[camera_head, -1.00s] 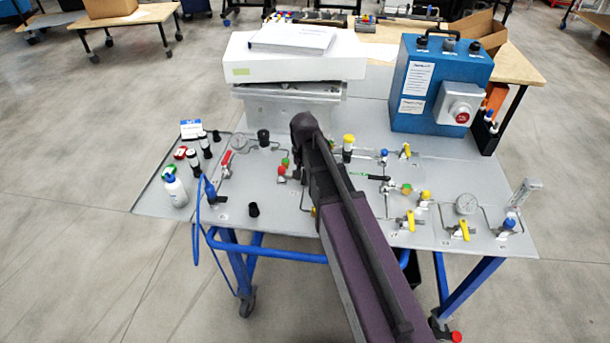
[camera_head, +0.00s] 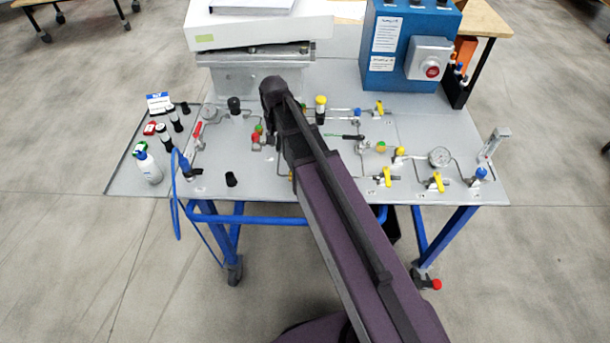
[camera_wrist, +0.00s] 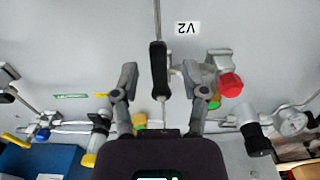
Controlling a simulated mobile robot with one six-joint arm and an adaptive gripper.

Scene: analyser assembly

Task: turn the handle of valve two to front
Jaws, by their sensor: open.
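The V2 label (camera_wrist: 187,28) appears upside down in the wrist view. Beside it is the black handle (camera_wrist: 158,58) of valve two, lying lengthwise up the picture. My gripper (camera_wrist: 160,74) is open, with one finger on each side of the handle and a visible gap on both sides. The valve body with a red knob (camera_wrist: 231,85) and a green knob sits just right of the handle. In the head view the same red knob (camera_head: 256,137) shows left of my arm, while my arm hides the handle and fingertips.
The grey panel (camera_head: 215,183) carries several other valves, including yellow-handled ones (camera_head: 437,181) at the right, and a gauge (camera_head: 440,157). A blue box (camera_head: 392,75) and a white instrument (camera_head: 240,35) stand behind. A white bottle (camera_head: 147,163) stands at the left.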

